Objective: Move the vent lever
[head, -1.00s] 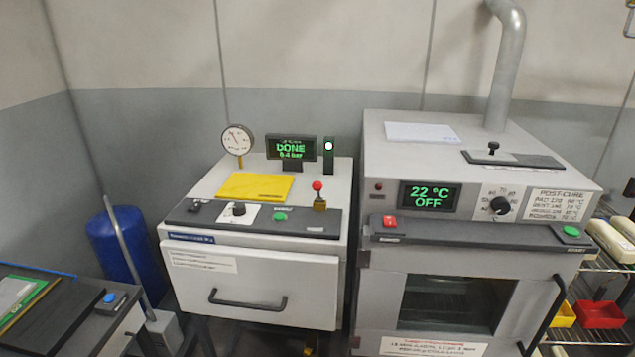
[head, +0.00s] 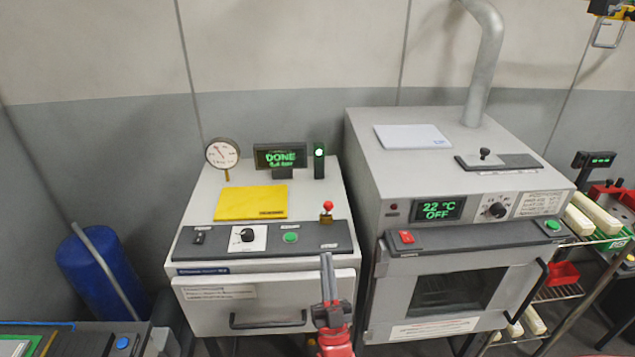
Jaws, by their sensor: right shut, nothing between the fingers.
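My right gripper (head: 327,258) comes in from below, in front of the strip and just below the lever in the picture. Its fingers are together and empty, pointing up toward the lever, with a visible gap between. A round gauge (head: 222,154) and a display reading DONE (head: 280,157) stand behind. My left gripper is out of view.
A yellow pad (head: 250,203), a dial (head: 247,235) and a green button (head: 290,238) lie left of the lever. The oven (head: 365,150), reading 22 °C OFF, stands close on the right, with a black-knobbed slider (head: 484,154) on top. A blue tank (head: 95,275) stands at left.

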